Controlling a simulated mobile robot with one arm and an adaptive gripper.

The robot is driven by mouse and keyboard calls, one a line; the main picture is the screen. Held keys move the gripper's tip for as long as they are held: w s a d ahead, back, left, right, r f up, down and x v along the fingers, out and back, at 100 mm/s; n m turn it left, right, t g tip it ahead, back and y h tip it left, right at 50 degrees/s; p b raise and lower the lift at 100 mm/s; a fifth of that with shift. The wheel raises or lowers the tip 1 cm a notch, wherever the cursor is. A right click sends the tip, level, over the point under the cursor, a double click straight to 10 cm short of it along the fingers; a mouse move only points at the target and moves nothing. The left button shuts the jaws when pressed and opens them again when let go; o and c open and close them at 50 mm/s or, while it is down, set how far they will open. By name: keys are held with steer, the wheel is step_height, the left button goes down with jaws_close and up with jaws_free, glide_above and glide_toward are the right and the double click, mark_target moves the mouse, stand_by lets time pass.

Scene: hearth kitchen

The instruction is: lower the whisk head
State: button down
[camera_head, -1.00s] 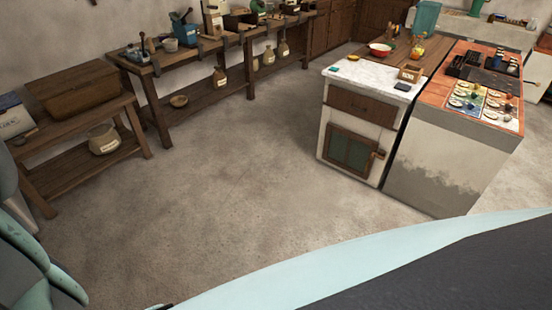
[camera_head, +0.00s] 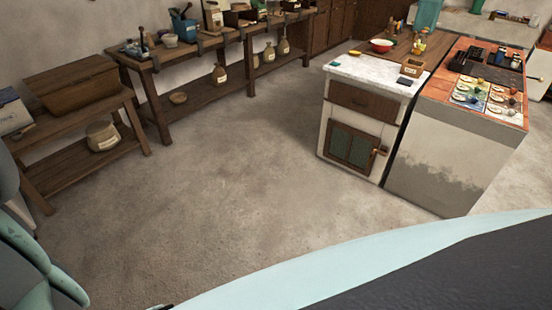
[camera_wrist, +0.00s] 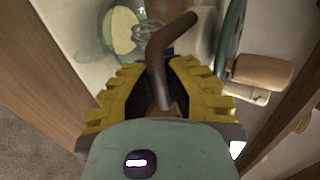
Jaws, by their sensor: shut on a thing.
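In the wrist view, my gripper (camera_wrist: 158,88) has yellow ribbed fingers closed around a brown bent lever (camera_wrist: 160,48). The lever rises between the fingers and bends to the upper right. Behind it, thin whisk wires (camera_wrist: 166,38) show in part beside a clear glass vessel (camera_wrist: 95,30) with a cream round part in it. The rest of the whisk head is hidden or out of frame. My gripper is not visible in the head view.
In the wrist view, a green wheel rim (camera_wrist: 230,40) and a wooden handle (camera_wrist: 262,70) stand close on the right. In the head view, a workbench (camera_head: 210,50) lines the wall, a marble-topped cabinet (camera_head: 375,72) stands right, and open floor (camera_head: 220,190) lies between.

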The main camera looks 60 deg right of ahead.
steer(key=shift+d+f+b, duration=0.1)
steer(key=shift+f+b, duration=1.2)
steer(key=shift+f, duration=0.45)
steer(key=c, duration=0.9)
jaws_free()
steer(key=shift+r, duration=0.1)
steer(key=shift+o, duration=0.2)
steer(key=p+v, duration=0.1)
steer(key=v, duration=0.6)
